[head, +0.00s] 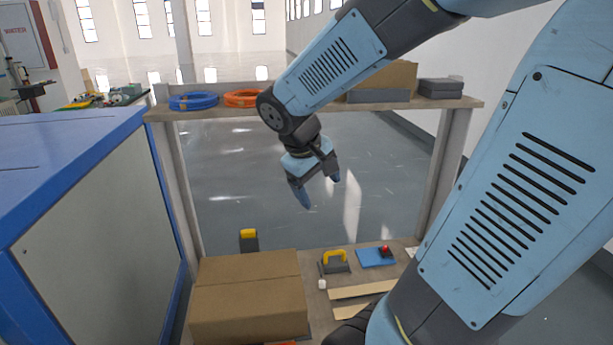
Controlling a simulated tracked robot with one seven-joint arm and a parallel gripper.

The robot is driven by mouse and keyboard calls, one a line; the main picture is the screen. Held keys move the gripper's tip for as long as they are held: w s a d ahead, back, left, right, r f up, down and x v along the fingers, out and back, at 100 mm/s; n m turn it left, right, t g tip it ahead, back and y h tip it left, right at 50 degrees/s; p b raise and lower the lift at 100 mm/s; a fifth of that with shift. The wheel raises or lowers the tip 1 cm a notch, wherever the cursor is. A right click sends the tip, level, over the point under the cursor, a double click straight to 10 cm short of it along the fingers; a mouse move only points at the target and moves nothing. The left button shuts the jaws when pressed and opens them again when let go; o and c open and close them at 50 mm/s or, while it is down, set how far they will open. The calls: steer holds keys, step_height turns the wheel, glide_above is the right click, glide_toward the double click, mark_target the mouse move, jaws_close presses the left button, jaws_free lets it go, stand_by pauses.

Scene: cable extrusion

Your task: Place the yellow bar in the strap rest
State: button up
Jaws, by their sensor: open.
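A yellow arched bar (335,256) sits on a dark grey base (336,268) on the lower bench, right of the cardboard box. A second yellow piece (248,233) tops a dark block (250,244) at the bench's back edge, behind the box. I cannot tell for sure which of these is the task's yellow bar, and I cannot make out a strap rest for certain. My gripper (320,192) is open and empty. It hangs in the air between the upper shelf and the bench, above both yellow pieces in the picture and apart from them.
A cardboard box (248,285) fills the bench's left. A blue mat (370,258) with a red-topped item (386,251), wooden strips (358,290) and a small white block (322,284) lie right. The upper shelf (225,108) holds coils and boxes. A blue cabinet (90,230) stands left.

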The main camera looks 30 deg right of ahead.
steer(key=s+a+r+m+t+y, duration=0.2)
steer(key=s+a+r+t+y, duration=0.2)
steer(key=s+a+r, duration=0.3)
steer(key=shift+s+r, duration=0.15)
steer(key=shift+s, duration=0.3)
